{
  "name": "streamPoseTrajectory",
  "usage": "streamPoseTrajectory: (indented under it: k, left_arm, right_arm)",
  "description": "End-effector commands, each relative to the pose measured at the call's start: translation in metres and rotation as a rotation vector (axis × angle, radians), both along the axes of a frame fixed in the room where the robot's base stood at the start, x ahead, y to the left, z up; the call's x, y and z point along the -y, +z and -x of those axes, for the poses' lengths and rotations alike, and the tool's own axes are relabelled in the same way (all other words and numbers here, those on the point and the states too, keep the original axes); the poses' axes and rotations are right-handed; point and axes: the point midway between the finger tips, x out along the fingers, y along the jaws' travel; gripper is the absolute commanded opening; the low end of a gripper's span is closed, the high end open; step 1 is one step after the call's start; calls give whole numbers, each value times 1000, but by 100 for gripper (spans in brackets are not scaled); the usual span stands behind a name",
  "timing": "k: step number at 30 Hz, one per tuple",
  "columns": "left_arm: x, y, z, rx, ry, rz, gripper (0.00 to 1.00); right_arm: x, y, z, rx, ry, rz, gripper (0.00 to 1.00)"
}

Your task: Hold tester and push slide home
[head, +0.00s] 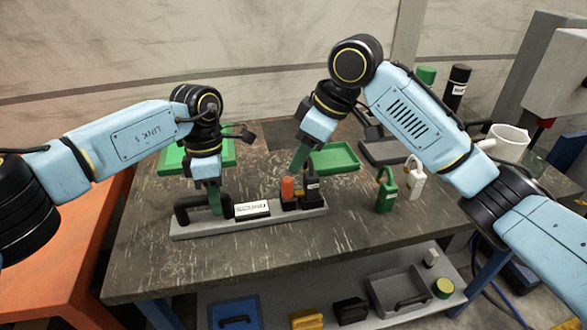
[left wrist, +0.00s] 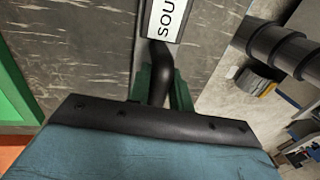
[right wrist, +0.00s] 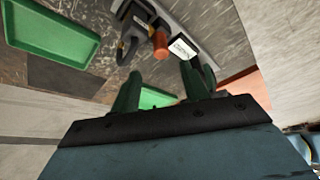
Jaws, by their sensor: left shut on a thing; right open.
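The tester is a long grey base (head: 250,224) lying on the dark table, with a black handle (head: 188,208) at its left end, a white label (head: 252,209) in the middle and an orange knob (head: 287,188) beside a black block (head: 312,190) at the right. My left gripper (head: 215,205) is shut on the handle, which shows between its green fingers in the left wrist view (left wrist: 160,78). My right gripper (head: 299,158) is open and empty, above and behind the orange knob. The right wrist view shows the orange knob (right wrist: 161,45) beyond its spread fingers (right wrist: 160,88). I cannot make out which part is the slide.
Green trays (head: 335,158) and a dark tray (head: 385,152) lie behind the tester. A green padlock (head: 386,192), a white padlock (head: 415,182) and a white mug (head: 507,143) stand at right. The table's front is clear. A lower shelf (head: 270,300) holds several items.

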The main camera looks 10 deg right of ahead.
Motion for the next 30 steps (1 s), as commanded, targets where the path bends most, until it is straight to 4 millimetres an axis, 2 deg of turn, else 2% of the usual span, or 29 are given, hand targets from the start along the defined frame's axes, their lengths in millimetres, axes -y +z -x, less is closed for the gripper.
streamPoseTrajectory:
  k: [3, 7, 20, 21, 26, 30]
  left_arm:
    - [-2, -1, 0, -2, 0, -6, 0]
    - [-2, -1, 0, -3, 0, -7, 0]
    - [-2, -1, 1, -3, 0, -6, 0]
    - [-1, -1, 1, -3, 0, -6, 24]
    - [-1, -1, 0, -2, 0, -4, 45]
    - [-1, 0, 0, -2, -1, -3, 47]
  right_arm:
    - [7, 19, 3, 2, 0, 0, 45]
    - [11, 29, 6, -1, -1, 1, 45]
    - [12, 33, 7, -1, 0, 1, 45]
    - [12, 33, 7, -1, 0, 1, 45]
    - [12, 33, 7, -1, 0, 0, 45]
    - [12, 33, 7, -1, 0, 0, 45]
